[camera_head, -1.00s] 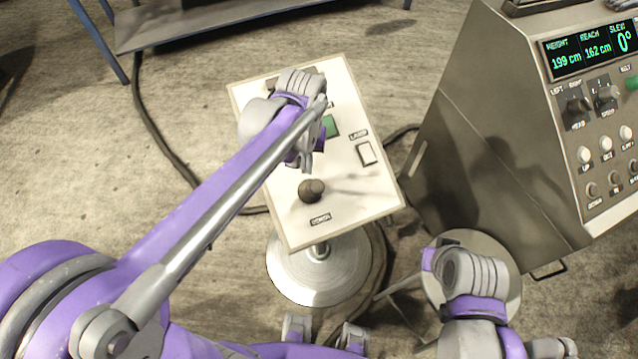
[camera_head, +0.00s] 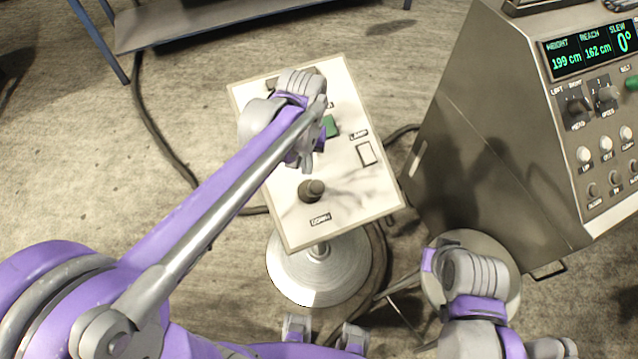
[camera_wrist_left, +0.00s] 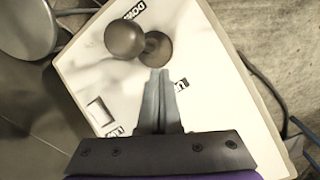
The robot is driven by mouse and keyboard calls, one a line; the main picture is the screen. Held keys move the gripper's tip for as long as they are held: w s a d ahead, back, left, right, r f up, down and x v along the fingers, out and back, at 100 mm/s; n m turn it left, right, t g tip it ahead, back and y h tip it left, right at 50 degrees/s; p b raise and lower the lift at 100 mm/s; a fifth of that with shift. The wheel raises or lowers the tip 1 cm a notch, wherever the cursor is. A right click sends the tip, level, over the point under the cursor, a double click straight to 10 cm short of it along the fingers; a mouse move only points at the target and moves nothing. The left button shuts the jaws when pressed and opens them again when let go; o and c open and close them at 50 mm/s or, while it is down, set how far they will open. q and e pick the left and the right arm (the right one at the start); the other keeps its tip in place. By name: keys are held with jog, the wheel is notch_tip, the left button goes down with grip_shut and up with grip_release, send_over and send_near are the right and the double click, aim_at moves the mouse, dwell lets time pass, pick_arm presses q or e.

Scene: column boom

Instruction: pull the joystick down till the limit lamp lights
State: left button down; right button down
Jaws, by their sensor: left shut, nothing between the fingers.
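The joystick (camera_head: 312,189) is a dark round knob on a dark round base, on the cream panel (camera_head: 343,205) of a pedestal box. A DOWN label (camera_head: 320,219) lies just below it. My left gripper (camera_head: 307,170) hangs over the panel, just above the joystick in the head view. In the left wrist view, its shut, empty fingers (camera_wrist_left: 161,76) point at the joystick base, close beside it; I cannot tell whether they touch. The knob (camera_wrist_left: 124,39) leans toward the DOWN label there. I cannot make out a lit limit lamp. My right gripper cannot be made out.
A white rocker marked LAMP (camera_head: 366,153) and a green button (camera_head: 330,127) are on the panel. My left forearm covers its upper left. A grey console (camera_head: 500,130) with a lit display stands at right. A round stool (camera_head: 500,287) stands below it. Cables lie on the floor.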

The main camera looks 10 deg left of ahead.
aim_at(314, 181)
dwell(0.5)
pick_arm(q)
jog(key=shift+s+d, duration=0.65)
jog(key=shift+s, duration=0.25)
jog(key=shift+s+d, duration=0.65)
jog(key=shift+s, duration=0.25)
